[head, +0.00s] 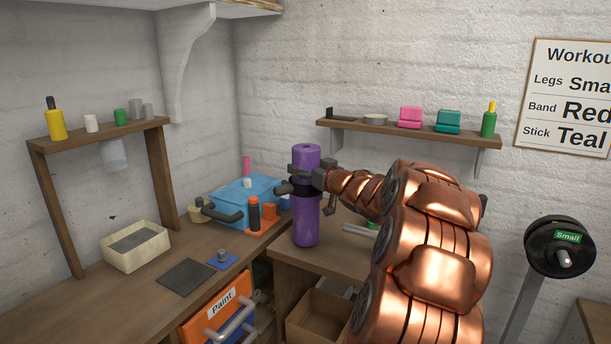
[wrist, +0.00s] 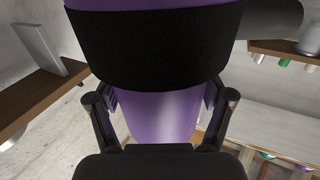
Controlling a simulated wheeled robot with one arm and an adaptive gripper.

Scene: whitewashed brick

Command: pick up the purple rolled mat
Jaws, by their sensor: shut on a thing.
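The purple rolled mat (head: 305,226) stands upright in the head view, a purple cylinder with a dark band around its middle. My gripper (head: 308,186) is shut on it around the upper middle, at the dark band. In the wrist view the mat (wrist: 158,115) fills the centre, with the fingers of my gripper (wrist: 160,100) on either side of it. The mat's lower end appears in front of the corner where the two worktops meet; I cannot tell whether it touches a surface.
A blue box (head: 240,203) and an orange holder (head: 262,228) with a dark bottle stand left of the mat. A cream bin (head: 136,258) and a dark flat pad (head: 186,277) lie farther left. A wall shelf (head: 400,132) with small items hangs behind my arm.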

